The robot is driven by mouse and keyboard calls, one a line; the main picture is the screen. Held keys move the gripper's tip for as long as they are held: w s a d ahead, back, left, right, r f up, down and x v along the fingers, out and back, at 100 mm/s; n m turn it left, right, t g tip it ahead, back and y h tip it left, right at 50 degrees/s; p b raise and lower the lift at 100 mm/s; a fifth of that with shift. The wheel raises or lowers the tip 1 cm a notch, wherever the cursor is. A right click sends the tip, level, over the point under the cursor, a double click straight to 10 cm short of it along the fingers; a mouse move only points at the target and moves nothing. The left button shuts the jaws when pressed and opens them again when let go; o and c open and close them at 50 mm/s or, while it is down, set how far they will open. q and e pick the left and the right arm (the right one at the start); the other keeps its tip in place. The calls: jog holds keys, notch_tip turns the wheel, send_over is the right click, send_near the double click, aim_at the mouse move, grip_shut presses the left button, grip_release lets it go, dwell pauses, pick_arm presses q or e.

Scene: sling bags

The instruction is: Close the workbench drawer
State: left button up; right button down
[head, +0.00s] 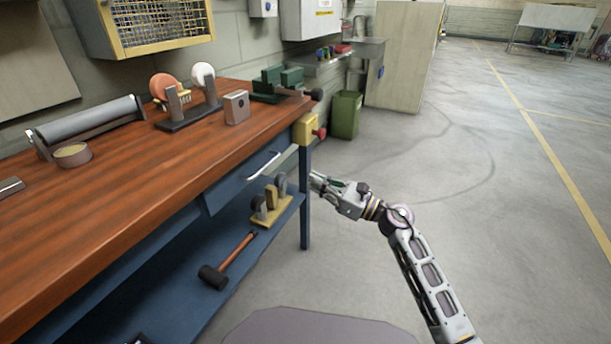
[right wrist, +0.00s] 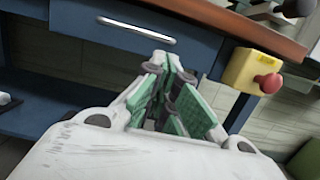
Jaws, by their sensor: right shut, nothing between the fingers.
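The workbench drawer (head: 238,187) has a blue front with a pale bar handle (head: 264,166), under the wooden top's right end. Its front seems to stand out a little from the bench frame; how far is hard to tell. In the right wrist view the drawer front (right wrist: 195,42) and its handle (right wrist: 136,30) lie ahead of the fingers. My right gripper (head: 315,181) is beside the bench's right front leg. In the wrist view its green-padded fingers (right wrist: 160,62) are shut and empty, below and right of the handle; contact with the front cannot be told. My left gripper is out of view.
A yellow box with a red button (head: 307,129) is fixed at the bench corner, near my right gripper. The blue lower shelf (head: 200,310) holds a mallet (head: 228,262) and a yellow-based tool (head: 268,205). A green bin (head: 346,115) stands behind. Floor to the right is clear.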

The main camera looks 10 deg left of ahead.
jog(key=shift+p+v, duration=0.3)
jog(key=shift+v, duration=1.55)
